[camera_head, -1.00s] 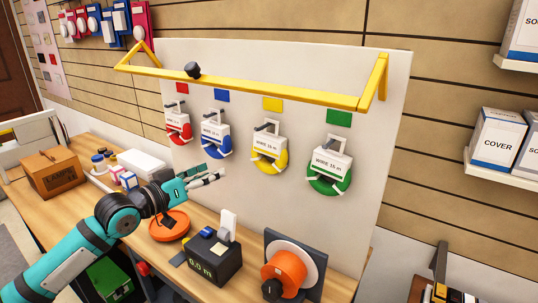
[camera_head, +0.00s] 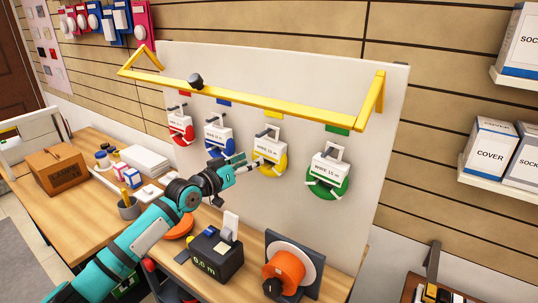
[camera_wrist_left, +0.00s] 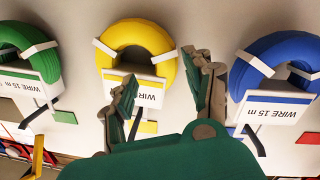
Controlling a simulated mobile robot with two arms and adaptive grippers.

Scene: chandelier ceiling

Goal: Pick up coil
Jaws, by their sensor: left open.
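Several wire coils hang on hooks on the white panel, each with a white label. They are red (camera_head: 181,136), blue (camera_head: 225,147), yellow (camera_head: 281,162) and green (camera_head: 337,190) from left to right. My left gripper (camera_head: 254,165) is open at the left edge of the yellow coil. In the left wrist view, the open fingers (camera_wrist_left: 160,78) point at the lower edge of the yellow coil (camera_wrist_left: 140,35) and its upside-down label. The blue coil (camera_wrist_left: 262,55) and green coil (camera_wrist_left: 32,40) lie to either side. I cannot tell whether a finger touches the yellow coil.
A yellow rail (camera_head: 255,106) juts out above the coils. Below my arm, the bench (camera_head: 60,215) holds a black meter (camera_head: 215,256) reading 0.0 m and an orange reel (camera_head: 287,267).

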